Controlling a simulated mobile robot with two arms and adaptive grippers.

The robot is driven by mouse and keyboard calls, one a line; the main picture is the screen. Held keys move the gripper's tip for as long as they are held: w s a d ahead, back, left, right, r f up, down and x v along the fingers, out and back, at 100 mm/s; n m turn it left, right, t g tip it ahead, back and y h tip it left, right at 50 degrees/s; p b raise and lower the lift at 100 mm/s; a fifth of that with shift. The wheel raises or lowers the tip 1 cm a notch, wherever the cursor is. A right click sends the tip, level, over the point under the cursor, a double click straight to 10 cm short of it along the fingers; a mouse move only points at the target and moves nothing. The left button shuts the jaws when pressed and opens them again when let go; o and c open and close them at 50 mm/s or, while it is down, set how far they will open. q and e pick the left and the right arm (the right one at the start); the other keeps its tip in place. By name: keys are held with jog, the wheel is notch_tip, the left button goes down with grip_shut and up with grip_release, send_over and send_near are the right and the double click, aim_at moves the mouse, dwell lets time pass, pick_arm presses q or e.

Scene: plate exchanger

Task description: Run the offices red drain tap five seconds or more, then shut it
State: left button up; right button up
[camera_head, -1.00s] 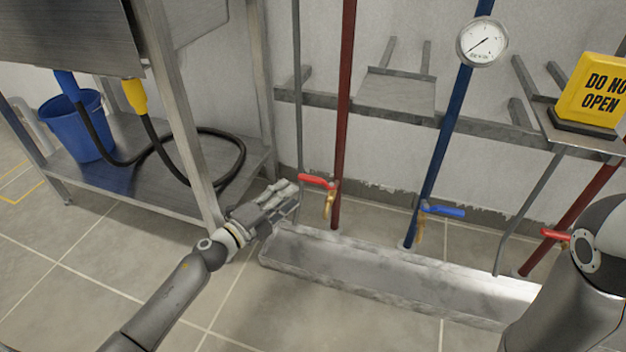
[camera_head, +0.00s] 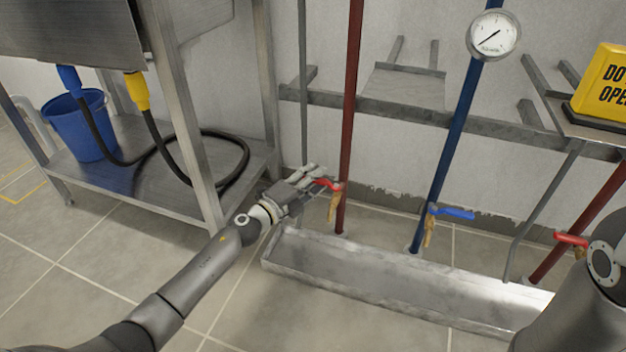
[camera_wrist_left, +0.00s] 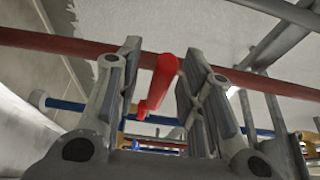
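A red-handled brass tap (camera_head: 334,206) sits low on the left red pipe (camera_head: 350,110), above a grey trough (camera_head: 380,280). My left gripper (camera_head: 314,180) is at its red lever, whose left end is hidden by the fingers. In the left wrist view the red lever (camera_wrist_left: 158,82) lies between the two open fingers (camera_wrist_left: 163,58), with gaps on both sides. The lever points sideways from the pipe. No water shows under the tap. Another red tap (camera_head: 571,239) is on the right red pipe. No offices label is readable. My right arm shows at lower right; its gripper is out of view.
A blue-handled tap (camera_head: 450,214) on a blue pipe (camera_head: 450,130) stands right of the left red one. A gauge (camera_head: 493,36) and a yellow "DO NOT OPEN" sign (camera_head: 605,85) are higher up. A metal rack (camera_head: 135,175) with a blue bucket (camera_head: 78,130) stands left.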

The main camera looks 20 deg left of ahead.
pick_arm(q)
grip_shut()
